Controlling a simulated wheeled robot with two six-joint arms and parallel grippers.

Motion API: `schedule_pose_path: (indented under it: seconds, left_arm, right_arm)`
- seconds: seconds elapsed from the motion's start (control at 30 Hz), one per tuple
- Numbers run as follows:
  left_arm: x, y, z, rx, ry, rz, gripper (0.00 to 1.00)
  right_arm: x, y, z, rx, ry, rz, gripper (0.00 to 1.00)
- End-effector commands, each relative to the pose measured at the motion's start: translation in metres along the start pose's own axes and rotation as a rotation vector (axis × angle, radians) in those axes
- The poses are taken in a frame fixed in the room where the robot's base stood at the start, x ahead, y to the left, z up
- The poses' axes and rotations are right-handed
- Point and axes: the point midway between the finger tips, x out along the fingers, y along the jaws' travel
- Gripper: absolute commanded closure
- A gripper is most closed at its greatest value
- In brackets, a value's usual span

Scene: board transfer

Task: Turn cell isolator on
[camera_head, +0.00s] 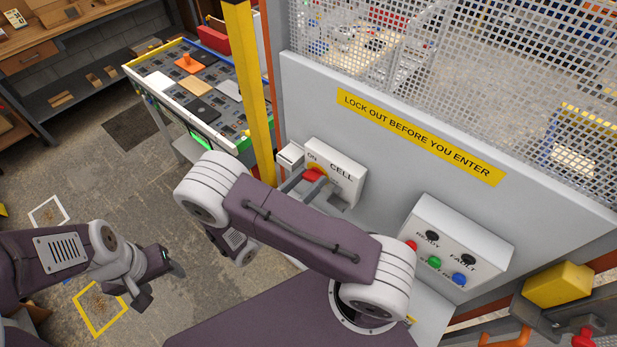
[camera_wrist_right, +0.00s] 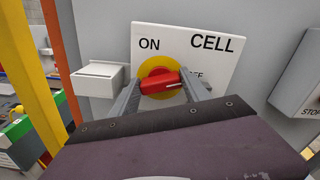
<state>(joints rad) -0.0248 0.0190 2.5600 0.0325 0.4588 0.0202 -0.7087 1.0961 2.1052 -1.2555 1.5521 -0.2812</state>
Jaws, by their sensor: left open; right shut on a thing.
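The cell isolator is a white box (camera_head: 345,168) marked CELL on the grey panel; it also shows in the right wrist view (camera_wrist_right: 213,60). Its red handle (camera_wrist_right: 160,83) sits on a yellow disc (camera_wrist_right: 155,66). The handle lies about level, with a white mark at its right end, towards the partly hidden OFF label. ON is printed at the upper left. My right gripper (camera_head: 308,184) is shut on the red handle, one finger on each side in the right wrist view (camera_wrist_right: 162,88). My left gripper (camera_head: 153,280) is open and empty, low above the floor.
A small white box (camera_wrist_right: 98,80) is left of the isolator. A yellow post (camera_head: 250,90) stands close by. A button box (camera_head: 462,240) with red, green and blue buttons is to the right. Mesh (camera_head: 460,70) rises above the yellow warning sign (camera_head: 420,137). A bench (camera_head: 195,85) stands behind.

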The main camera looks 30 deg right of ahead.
Motion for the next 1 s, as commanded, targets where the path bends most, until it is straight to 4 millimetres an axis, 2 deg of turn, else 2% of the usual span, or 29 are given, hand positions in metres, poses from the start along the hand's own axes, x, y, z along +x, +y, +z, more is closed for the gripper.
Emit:
schedule_pose_path:
  seconds: [0.4, 1.0]
  left_arm:
    - [-0.019, 0.000, -0.002, 0.000, 0.000, 0.000, 0.39]
    - [-0.034, 0.001, -0.004, 0.000, 0.000, 0.000, 0.39]
  right_arm:
    - [0.000, 0.001, 0.001, -0.395, 0.000, -0.001, 0.86]
    - [0.000, 0.003, -0.001, -0.946, 0.001, -0.001, 0.86]
